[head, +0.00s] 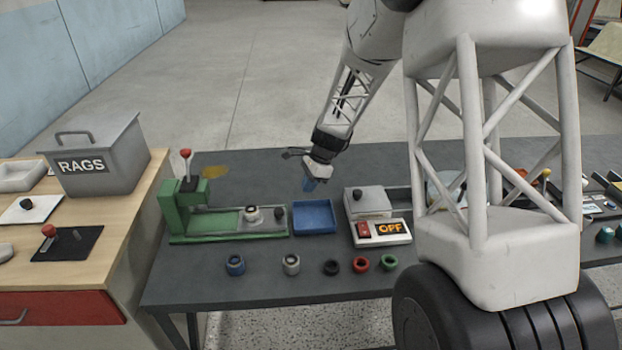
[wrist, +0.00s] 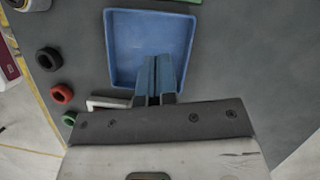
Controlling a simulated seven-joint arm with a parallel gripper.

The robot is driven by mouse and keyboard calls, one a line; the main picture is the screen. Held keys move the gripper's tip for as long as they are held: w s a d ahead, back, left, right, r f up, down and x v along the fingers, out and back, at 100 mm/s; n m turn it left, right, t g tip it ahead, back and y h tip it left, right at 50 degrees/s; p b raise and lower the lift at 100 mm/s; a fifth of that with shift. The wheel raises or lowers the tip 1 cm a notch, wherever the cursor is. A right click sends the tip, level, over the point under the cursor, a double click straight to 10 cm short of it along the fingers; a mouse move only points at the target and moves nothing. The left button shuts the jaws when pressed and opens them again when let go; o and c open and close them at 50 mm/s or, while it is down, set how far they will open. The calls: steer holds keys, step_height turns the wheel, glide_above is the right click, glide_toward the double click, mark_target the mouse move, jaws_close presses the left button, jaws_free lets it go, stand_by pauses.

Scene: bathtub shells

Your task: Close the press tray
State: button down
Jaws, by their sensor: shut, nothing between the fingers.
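The green press (head: 215,217) stands at the left of the dark table, with a red-knobbed lever (head: 185,154) on top. Its grey press tray (head: 265,226) sticks out to the right of the frame, with a metal ring-shaped part (head: 252,214) on it and a dark knob (head: 280,213) near its right end. My gripper (head: 309,184) is shut and empty, apart from the press tray, above and behind the blue bin (head: 315,217). In the wrist view, the blue fingertips (wrist: 157,78) point over the blue bin (wrist: 150,20).
A switch box reading OFF (head: 381,232) and a grey box (head: 367,203) stand right of the bin. Several rings lie along the front, including blue (head: 235,264), red (head: 361,265) and green (head: 389,262). A RAGS bin (head: 97,155) stands on the wooden bench.

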mark_target(284, 216)
steer(key=x, duration=0.5)
steer(key=shift+f, duration=0.25)
steer(key=shift+s+a+f, duration=0.1)
steer(key=shift+a, duration=0.4)
steer(key=shift+s+a+f, duration=0.1)
steer(key=shift+s+a, duration=0.05)
steer(key=shift+a, duration=0.35)
steer(key=shift+s+a, duration=0.15)
steer(key=shift+a, duration=0.4)
steer(key=shift+s+a, duration=0.15)
steer(key=shift+a, duration=0.35)
steer(key=shift+a, duration=0.1)
steer(key=a, duration=1.5)
steer(key=shift+a, duration=0.35)
steer(key=shift+f, duration=0.1)
